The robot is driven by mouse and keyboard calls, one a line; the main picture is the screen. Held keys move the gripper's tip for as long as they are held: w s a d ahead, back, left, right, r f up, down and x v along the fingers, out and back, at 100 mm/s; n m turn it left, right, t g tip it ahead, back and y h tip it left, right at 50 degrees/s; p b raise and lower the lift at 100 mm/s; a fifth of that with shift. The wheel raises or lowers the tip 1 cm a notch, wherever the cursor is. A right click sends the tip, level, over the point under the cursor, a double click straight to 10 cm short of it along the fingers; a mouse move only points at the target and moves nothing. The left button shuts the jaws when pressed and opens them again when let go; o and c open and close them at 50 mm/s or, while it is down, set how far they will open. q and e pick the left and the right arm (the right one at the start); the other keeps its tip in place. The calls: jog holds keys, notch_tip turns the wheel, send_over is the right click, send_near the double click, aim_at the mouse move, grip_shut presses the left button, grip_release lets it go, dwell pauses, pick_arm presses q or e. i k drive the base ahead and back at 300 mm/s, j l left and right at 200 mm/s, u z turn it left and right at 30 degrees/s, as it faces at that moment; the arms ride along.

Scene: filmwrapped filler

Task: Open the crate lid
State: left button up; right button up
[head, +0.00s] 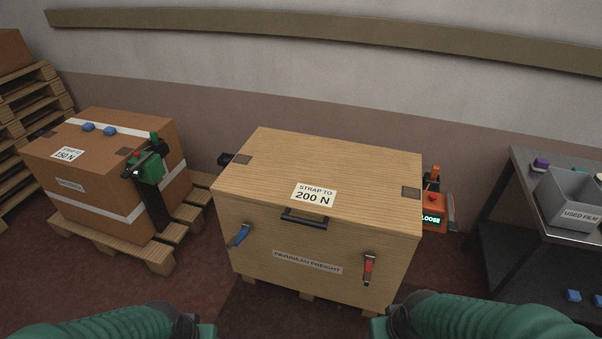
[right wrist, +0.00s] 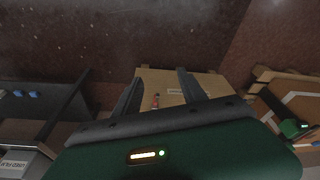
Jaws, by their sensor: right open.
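The wooden crate (head: 260,235) stands in the middle of the head view, with its pale lid (head: 265,165) lying flat and closed. A black handle (head: 304,218) sits at the lid's front edge. A blue latch (head: 238,236) sticks out at a slant on the front left, and a red latch (head: 368,268) hangs on the front right. My right gripper (right wrist: 160,76) is open and empty, apart from the crate, which shows beyond its fingers in the right wrist view. My left gripper (head: 205,330) is at the bottom edge, mostly cut off, short of the crate.
An orange tensioner (head: 433,213) reading LOOSE is at the crate's right side. A strapped cardboard box (head: 95,180) stands on a pallet at left. A metal table (head: 520,180) with a grey bin (head: 565,200) is at right. The floor before the crate looks clear.

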aim_at(371, 187)
jog(key=i+u, duration=0.25)
jog(key=u, duration=0.25)
jog(key=i+l+u, duration=0.25)
jog(key=u, duration=0.25)
